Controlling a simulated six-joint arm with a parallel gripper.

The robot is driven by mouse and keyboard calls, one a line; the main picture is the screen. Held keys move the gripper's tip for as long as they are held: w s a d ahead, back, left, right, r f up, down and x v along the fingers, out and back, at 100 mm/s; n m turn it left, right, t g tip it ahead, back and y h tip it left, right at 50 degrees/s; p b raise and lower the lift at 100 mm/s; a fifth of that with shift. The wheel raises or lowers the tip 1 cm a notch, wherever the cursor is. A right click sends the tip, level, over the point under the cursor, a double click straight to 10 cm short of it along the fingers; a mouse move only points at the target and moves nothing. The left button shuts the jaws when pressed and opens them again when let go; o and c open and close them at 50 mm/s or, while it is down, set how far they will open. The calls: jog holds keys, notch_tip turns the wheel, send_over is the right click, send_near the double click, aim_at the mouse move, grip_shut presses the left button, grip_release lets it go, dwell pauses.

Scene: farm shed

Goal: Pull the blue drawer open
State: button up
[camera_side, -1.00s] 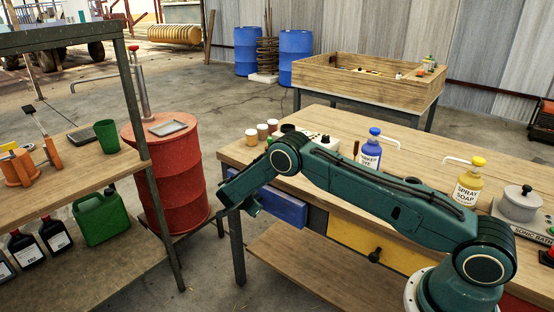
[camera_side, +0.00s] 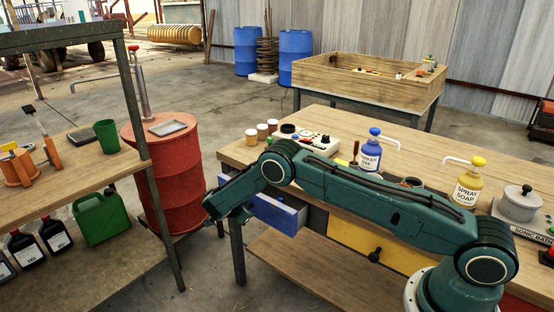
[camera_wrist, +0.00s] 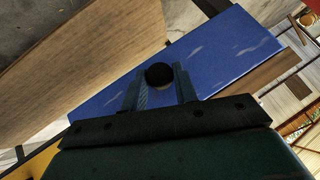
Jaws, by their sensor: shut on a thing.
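The blue drawer (camera_side: 277,213) is at the left end of the workbench in the side view and stands partly pulled out from under the top. Its blue front also fills the middle of the wrist view (camera_wrist: 215,55). My gripper (camera_wrist: 159,80) is shut on the drawer's round black knob (camera_wrist: 159,74), with one finger on each side of it. In the side view my gripper (camera_side: 238,214) is at the drawer's front; the knob is hidden there by my arm.
A yellow drawer (camera_side: 372,247) with a black knob is right of the blue one. Bottles, jars and a control box (camera_side: 312,141) stand on the bench top (camera_side: 425,150). A red barrel (camera_side: 168,170) and a shelf (camera_side: 95,160) stand to the left, with a gap of floor between.

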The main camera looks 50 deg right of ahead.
jog(key=a, duration=0.7)
jog(key=shift+a, duration=0.4)
dwell(0.6)
jog(key=o, duration=1.9)
jog(key=shift+a+r, duration=0.1)
jog(key=v, duration=0.6)
jog(key=shift+s+a+r, duration=0.15)
jog(key=shift+a+r, duration=0.05)
jog(key=shift+r, duration=0.1)
